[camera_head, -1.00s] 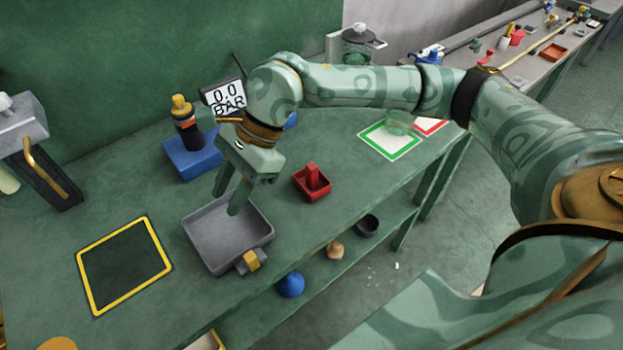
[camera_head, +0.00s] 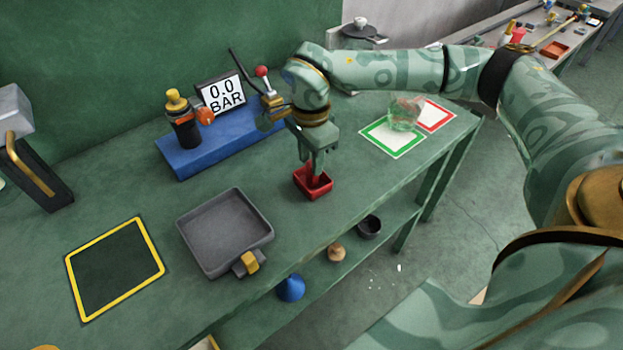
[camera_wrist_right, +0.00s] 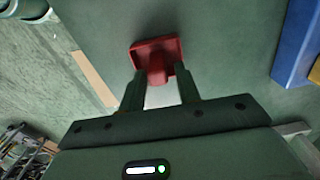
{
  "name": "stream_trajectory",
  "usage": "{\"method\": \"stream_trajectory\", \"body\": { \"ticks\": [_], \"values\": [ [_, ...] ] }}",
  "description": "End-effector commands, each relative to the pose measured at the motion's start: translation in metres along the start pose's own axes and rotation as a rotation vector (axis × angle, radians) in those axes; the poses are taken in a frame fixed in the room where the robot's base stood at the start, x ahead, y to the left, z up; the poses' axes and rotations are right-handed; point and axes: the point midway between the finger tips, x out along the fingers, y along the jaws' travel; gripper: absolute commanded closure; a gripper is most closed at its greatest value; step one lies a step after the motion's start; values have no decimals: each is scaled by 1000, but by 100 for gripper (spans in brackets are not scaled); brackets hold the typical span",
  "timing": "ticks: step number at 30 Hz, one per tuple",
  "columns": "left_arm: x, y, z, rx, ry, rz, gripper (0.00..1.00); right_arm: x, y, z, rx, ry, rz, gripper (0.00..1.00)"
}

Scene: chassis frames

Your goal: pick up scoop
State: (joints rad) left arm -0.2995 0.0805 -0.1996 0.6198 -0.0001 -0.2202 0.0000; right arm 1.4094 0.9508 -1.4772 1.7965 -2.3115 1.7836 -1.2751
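The red scoop (camera_head: 314,188), a small open tray with an upright handle, sits on the green bench near its front edge. It also shows in the right wrist view (camera_wrist_right: 144,48). My right gripper (camera_head: 314,167) points down directly over it. In the right wrist view its two fingers (camera_wrist_right: 160,82) are apart, one on each side of the red handle, with a gap visible between them. The fingers partly hide the handle in the head view. My left gripper is not in view.
A grey pan (camera_head: 222,235) and a yellow-edged dark mat (camera_head: 115,268) lie to the left.

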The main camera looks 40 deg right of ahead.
Motion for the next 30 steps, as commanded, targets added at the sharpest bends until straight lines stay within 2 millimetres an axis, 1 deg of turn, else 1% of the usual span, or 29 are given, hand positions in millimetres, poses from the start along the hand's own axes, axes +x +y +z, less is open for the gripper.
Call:
{"method": "stream_trajectory", "body": {
  "ticks": [4,7,10,12,17,18,20,21,30],
  "values": [
    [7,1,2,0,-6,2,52,16,2,-1,0,1,4,67],
    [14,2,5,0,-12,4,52,35,4,-3,-1,0,6,67],
    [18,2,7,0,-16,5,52,50,4,-3,0,0,5,67],
    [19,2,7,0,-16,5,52,53,4,-3,0,0,2,67],
    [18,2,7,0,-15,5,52,51,4,-3,0,0,0,67],
    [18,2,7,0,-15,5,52,51,4,-3,0,0,0,73],
    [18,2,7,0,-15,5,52,51,4,-3,0,0,0,90],
    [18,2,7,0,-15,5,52,51,4,-3,0,0,0,100],
    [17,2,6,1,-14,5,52,50,4,-3,0,0,0,100]
  ]
}}
